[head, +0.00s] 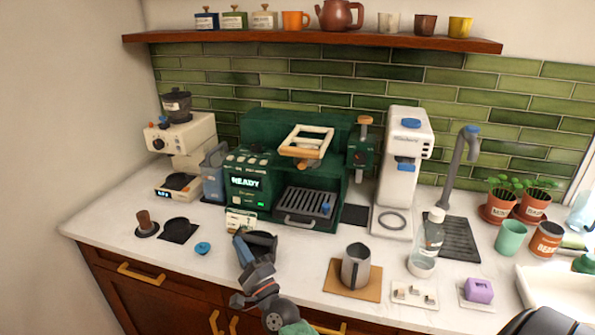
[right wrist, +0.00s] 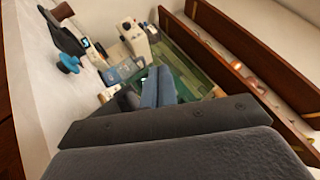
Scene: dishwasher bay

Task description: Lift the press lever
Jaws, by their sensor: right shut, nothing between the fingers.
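The green coffee machine (head: 262,165) stands against the tiled wall, its display reading READY. A cream square frame with a wooden front bar (head: 306,143) sticks out from its upper front; it looks like a lever, seemingly raised at an angle, but I cannot be sure it is the press lever. My right gripper (head: 254,243) is shut and empty, low in front of the machine's left part, below and left of that frame and apart from it. Its fingers (right wrist: 160,86) also show in the right wrist view. My left gripper is not in view.
A small cream labelled box (head: 240,220) stands just behind my right gripper. A metal pitcher (head: 355,268) on a brown mat is to its right, a blue knob (head: 203,248) to its left. A white dispenser (head: 402,165) stands right of the machine. A shelf (head: 320,42) runs above.

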